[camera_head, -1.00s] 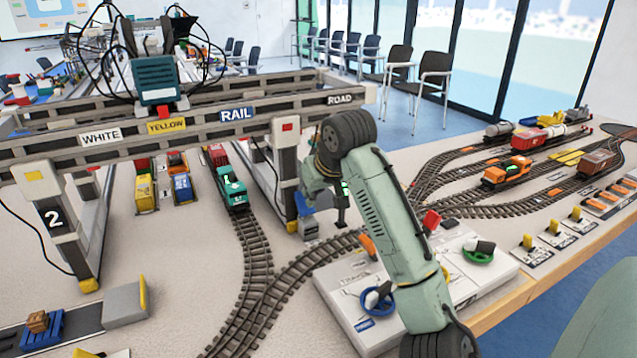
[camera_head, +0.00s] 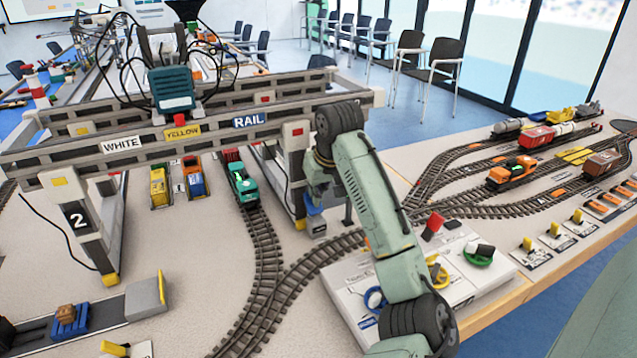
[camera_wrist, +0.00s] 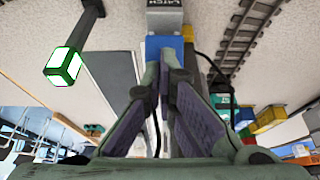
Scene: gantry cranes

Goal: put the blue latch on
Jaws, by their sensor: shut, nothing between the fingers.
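The blue latch (camera_wrist: 165,46) is at the top middle of the wrist view, against a grey block (camera_wrist: 165,12) lettered LATCH. In the head view the blue latch (camera_head: 314,209) shows small, just above the grey block (camera_head: 318,227) at the foot of the crane's right leg. My gripper (camera_wrist: 169,66) is shut with nothing between its fingers; its tips are right at the blue latch. In the head view my gripper (camera_head: 319,190) is beside that leg and partly hidden by my arm. I cannot tell how far the latch is down.
The gantry crane (camera_head: 215,128) spans the left of the table. A lamp cube (camera_wrist: 63,65) with green edges stands on a dark post close by. A white control box (camera_head: 345,290) with coloured knobs lies under my arm. Rail tracks (camera_head: 265,245) and a teal locomotive (camera_head: 242,184) are near.

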